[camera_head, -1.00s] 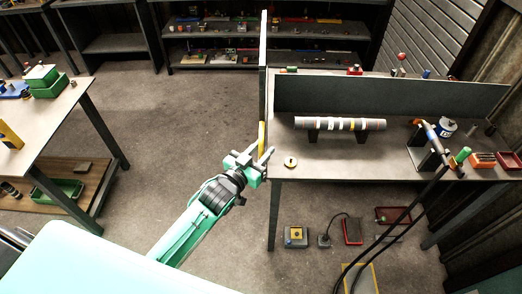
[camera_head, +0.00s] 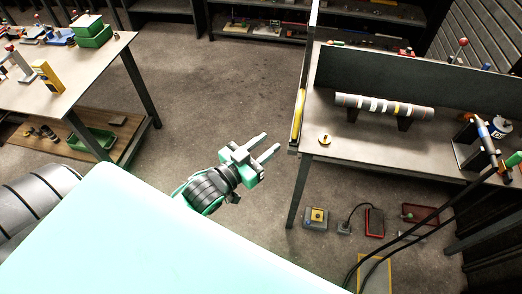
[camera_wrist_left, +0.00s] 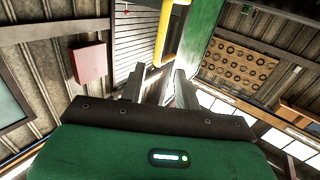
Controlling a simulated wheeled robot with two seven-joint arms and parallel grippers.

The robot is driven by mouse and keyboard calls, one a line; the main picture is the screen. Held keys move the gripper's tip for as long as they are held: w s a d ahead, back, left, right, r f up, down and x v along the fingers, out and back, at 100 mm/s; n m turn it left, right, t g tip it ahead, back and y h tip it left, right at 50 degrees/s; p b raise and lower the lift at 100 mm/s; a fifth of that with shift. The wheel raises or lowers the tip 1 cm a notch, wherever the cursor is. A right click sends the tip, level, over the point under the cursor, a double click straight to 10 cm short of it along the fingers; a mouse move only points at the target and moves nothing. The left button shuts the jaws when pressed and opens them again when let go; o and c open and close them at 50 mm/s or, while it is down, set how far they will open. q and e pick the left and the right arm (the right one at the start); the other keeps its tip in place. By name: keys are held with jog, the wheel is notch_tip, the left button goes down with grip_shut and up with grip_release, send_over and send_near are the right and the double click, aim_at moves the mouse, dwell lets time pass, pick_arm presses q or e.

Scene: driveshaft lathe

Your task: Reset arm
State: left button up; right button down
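My left gripper (camera_head: 267,146) is in the middle of the head view, over the open floor and left of the right-hand workbench. Its two fingers are apart with nothing between them. In the left wrist view the two fingers (camera_wrist_left: 158,88) also stand apart and empty, facing the wall and ceiling. My right gripper is not in view.
A striped shaft (camera_head: 384,105) rests on supports on the right workbench (camera_head: 345,147), which has a tall divider at its left edge. A left table (camera_head: 88,73) carries tools and a green box (camera_head: 91,37). The floor between is clear.

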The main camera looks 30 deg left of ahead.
pick_arm(q)
jog(key=shift+s+a, duration=0.2)
jog(key=shift+s, duration=0.4)
jog(key=s+a+f+g+y, duration=0.1)
jog(key=a+f+g, duration=0.1)
jog(key=f, duration=1.1)
jog(key=s+a+f+n+g+y, duration=0.1)
jog(key=s+a+f+g+y, duration=0.15)
jog(key=f, duration=0.95)
jog(key=s+a+f+g+y, duration=0.1)
jog(key=f+g, duration=0.2)
jog(key=f, duration=1)
jog(key=s+f+g, duration=0.5)
jog(key=s+f, duration=1)
jog(key=f, duration=0.3)
jog(key=s+f+g+y, duration=0.1)
jog(key=s+f+g, duration=0.2)
jog(key=s+f, duration=0.5)
jog(key=s, duration=0.9)
jog(key=shift+f+g, duration=0.15)
jog(key=shift+g, duration=0.2)
jog(key=shift+o, duration=0.5)
jog(key=shift+w+d, duration=0.1)
